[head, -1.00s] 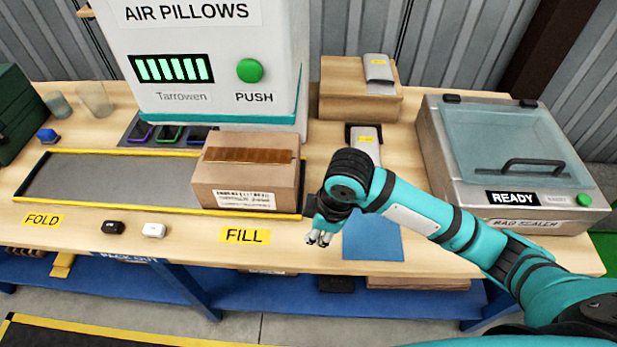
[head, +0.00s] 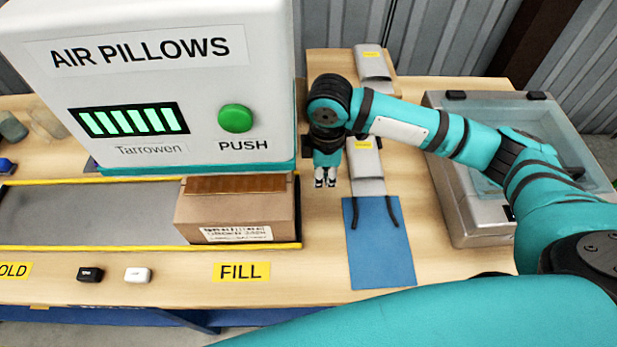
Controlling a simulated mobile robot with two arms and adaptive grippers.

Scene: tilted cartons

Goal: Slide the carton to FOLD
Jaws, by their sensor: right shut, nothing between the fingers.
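The brown carton (head: 236,215) sits at the right end of the yellow-edged grey track (head: 80,215), above the FILL label (head: 241,271). It is taped shut on top and has a white label on its front. The FOLD label (head: 14,270) is at the left edge, partly cut off. My right gripper (head: 325,182) points down with its fingers together and empty. It is to the right of the carton, apart from it in the picture, near the right end of the track. My left gripper is not in view.
The air pillow machine (head: 165,90) with a green PUSH button stands behind the track. A blue mat (head: 380,245) and a grey dispenser (head: 366,170) lie right of my gripper. The bag sealer (head: 470,205) is farther right. Two small blocks, black (head: 90,274) and white (head: 137,274), lie in front.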

